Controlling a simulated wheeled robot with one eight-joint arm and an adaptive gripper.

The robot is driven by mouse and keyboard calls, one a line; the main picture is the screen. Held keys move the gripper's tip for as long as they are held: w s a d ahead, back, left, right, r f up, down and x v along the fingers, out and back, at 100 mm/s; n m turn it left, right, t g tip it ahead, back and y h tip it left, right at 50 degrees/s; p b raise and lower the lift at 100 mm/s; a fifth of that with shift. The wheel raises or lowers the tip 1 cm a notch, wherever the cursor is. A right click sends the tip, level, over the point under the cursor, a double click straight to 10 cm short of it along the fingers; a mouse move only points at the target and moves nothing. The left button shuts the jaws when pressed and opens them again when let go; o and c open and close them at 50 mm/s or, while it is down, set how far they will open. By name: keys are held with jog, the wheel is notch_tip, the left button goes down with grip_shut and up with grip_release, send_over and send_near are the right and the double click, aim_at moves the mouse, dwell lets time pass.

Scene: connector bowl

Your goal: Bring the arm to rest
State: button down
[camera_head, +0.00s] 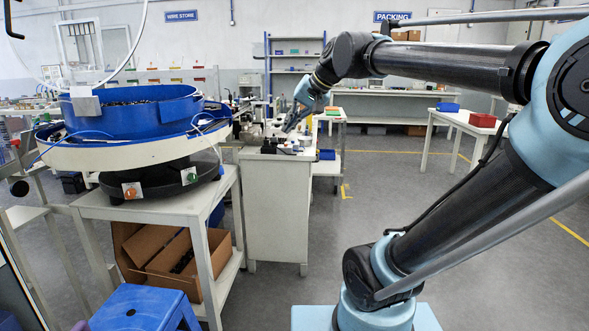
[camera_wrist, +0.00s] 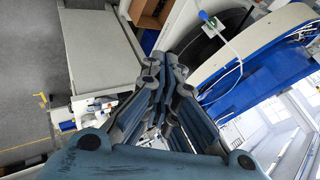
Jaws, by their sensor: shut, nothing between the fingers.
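My gripper (camera_head: 291,124) hangs from the wrist at the end of my raised arm, near the middle of the head view, its fingers pointing down and slightly left. In the picture it overlaps the small items on the white cabinet (camera_head: 277,205); whether it touches any of them I cannot tell. In the wrist view the blue-grey fingers of my gripper (camera_wrist: 168,68) are drawn together, with nothing seen between them. My arm crosses the right side of the head view, bent at the elbow.
A blue bowl feeder (camera_head: 135,117) stands on a white table at left, close to my gripper's left. An open cardboard box (camera_head: 188,265) is beneath it. A blue stool (camera_head: 145,308) is at lower left. Blue (camera_head: 448,107) and red (camera_head: 483,120) bins sit on a table at right. Floor between is clear.

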jog(key=s+d+f+g+h, duration=0.1)
jog(key=s+d+f, duration=0.4)
jog(key=f, duration=0.5)
jog(key=s+d+f+g+h, duration=0.1)
jog(key=s+d+f+h, duration=0.2)
jog(key=s+d+f, duration=0.3)
jog(key=s+d+f+h, duration=0.2)
jog(key=s+d+f, duration=0.4)
jog(key=f, duration=0.9)
jog(key=d, duration=0.3)
jog(key=shift+s+d+n+g+h, duration=0.2)
jog(key=shift+n+g+h, duration=0.1)
jog(key=shift+g, duration=0.1)
jog(key=shift+f, duration=0.1)
